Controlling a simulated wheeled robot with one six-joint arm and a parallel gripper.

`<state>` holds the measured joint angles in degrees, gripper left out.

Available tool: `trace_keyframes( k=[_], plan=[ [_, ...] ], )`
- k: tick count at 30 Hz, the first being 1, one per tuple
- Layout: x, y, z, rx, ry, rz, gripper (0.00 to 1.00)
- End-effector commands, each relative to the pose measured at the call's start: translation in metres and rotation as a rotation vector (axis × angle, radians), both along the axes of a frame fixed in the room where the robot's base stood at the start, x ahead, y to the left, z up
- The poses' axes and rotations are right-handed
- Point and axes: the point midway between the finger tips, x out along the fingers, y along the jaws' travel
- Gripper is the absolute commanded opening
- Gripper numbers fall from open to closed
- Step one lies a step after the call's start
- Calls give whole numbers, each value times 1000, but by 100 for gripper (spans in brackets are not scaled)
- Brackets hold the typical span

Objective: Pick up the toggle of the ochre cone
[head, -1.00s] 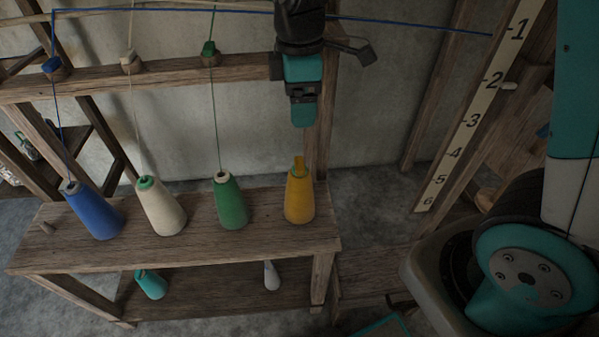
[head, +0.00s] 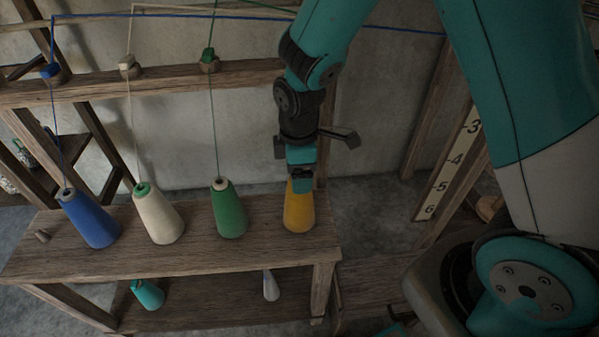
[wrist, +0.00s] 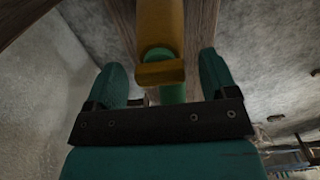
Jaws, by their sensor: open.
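The ochre cone (head: 298,212) stands upright at the right end of the wooden shelf. My gripper (head: 301,182) points down right over its top and hides the toggle in the head view. In the wrist view the ochre toggle (wrist: 160,73) is a short bar at the tip of the ochre cone (wrist: 160,22), with a green ring beside it. The two teal fingers of my gripper (wrist: 162,78) are apart, one on each side of the toggle, with gaps visible. Nothing is gripped.
Green (head: 229,211), cream (head: 158,215) and blue (head: 88,219) cones stand to the left on the shelf (head: 200,256), their threads rising to toggles on the beam (head: 160,85). A numbered scale (head: 452,165) stands right. Teal and white cones lie on the lower shelf.

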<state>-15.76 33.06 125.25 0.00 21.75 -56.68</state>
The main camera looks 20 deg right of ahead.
Motion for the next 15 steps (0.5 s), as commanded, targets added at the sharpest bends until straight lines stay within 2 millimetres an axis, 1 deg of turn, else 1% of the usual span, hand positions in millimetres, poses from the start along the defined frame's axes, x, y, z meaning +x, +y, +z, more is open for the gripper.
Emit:
trace_keyframes(
  k=[2,7,8,9,11,12,14,15],
  plan=[
    [0,0,-3,1,-1,0,79],
    [0,0,-3,1,-1,0,79],
    [0,0,-3,1,-1,0,76],
    [0,0,-3,1,-1,0,67],
    [0,0,-3,1,-1,0,53],
    [0,0,-3,1,-1,0,44],
    [0,0,-3,1,-1,0,30],
    [0,0,-3,1,-1,0,26]
  ],
)
